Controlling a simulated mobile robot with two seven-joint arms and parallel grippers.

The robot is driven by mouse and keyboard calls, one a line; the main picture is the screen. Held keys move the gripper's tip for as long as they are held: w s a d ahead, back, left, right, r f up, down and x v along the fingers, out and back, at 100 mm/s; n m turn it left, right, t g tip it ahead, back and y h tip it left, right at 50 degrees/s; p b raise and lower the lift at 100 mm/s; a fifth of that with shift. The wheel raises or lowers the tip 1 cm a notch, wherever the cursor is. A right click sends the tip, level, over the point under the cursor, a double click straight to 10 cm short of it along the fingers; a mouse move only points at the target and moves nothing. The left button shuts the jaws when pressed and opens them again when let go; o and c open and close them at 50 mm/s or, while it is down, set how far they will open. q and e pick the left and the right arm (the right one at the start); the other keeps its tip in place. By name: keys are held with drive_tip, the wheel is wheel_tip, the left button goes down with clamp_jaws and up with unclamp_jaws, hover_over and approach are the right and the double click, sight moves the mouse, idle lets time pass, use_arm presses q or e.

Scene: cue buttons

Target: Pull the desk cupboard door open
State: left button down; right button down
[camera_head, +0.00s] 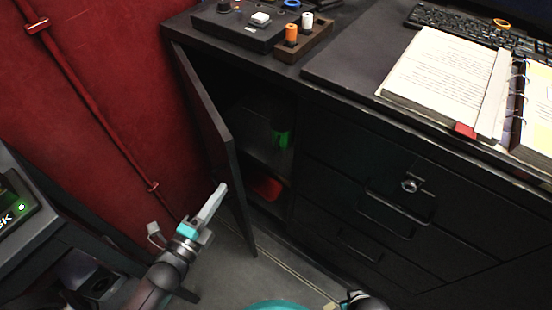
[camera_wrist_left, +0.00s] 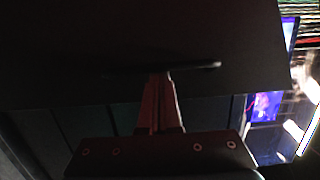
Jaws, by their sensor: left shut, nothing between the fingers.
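The black desk cupboard door (camera_head: 208,110) stands swung open at the left end of the dark desk (camera_head: 330,195). Its edge faces me and the cupboard interior (camera_head: 250,120) shows beside it. My left gripper (camera_head: 222,190) is on the outer side of the door, close to its lower part, with its fingers together and empty. In the left wrist view the fingertips (camera_wrist_left: 161,76) reach a thin dark handle bar (camera_wrist_left: 200,67) on the dark door panel (camera_wrist_left: 150,35). Whether they touch it I cannot tell. My right gripper is not clearly seen.
Inside the cupboard are a green item (camera_head: 281,138) and a red item (camera_head: 267,188). A red wall (camera_head: 90,70) stands left of the door. A button box (camera_head: 240,25) and an open binder (camera_head: 440,80) lie on the desk. Floor (camera_head: 225,265) shows below the door.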

use_arm(q)
drive_tip(key=shift+s+a, duration=0.2)
drive_tip(key=shift+a, duration=0.45)
drive_tip(key=shift+s+a, duration=0.2)
drive_tip(key=shift+a, duration=0.4)
drive_tip(key=shift+d, duration=0.1)
